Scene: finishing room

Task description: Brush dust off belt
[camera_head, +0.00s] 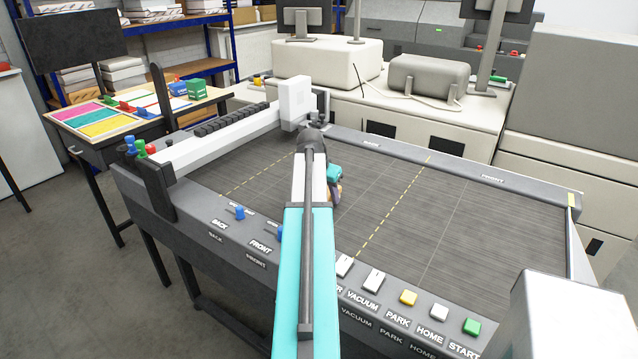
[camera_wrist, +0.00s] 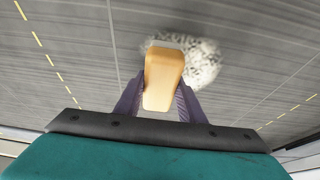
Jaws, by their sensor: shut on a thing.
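In the wrist view my gripper (camera_wrist: 158,103) has its two purple fingers on either side of an orange-tan brush handle (camera_wrist: 163,75) and is shut on it. Pale bristles or a speckled whitish patch (camera_wrist: 203,60) show just beyond the handle, over the belt; I cannot tell bristles from dust there. The grey belt (camera_wrist: 60,75) fills most of this view, and it shows in the head view (camera_head: 480,220) as a wide slatted bed with yellow dashed lines. In the head view my arm hides most of the gripper and the brush.
A white gantry beam (camera_head: 225,140) spans the belt's left side. A front panel carries blue levers (camera_head: 239,213), a yellow button (camera_head: 408,298) and a green START button (camera_head: 472,326). The belt's right part is clear. A table with colour sheets (camera_head: 110,122) stands at the left.

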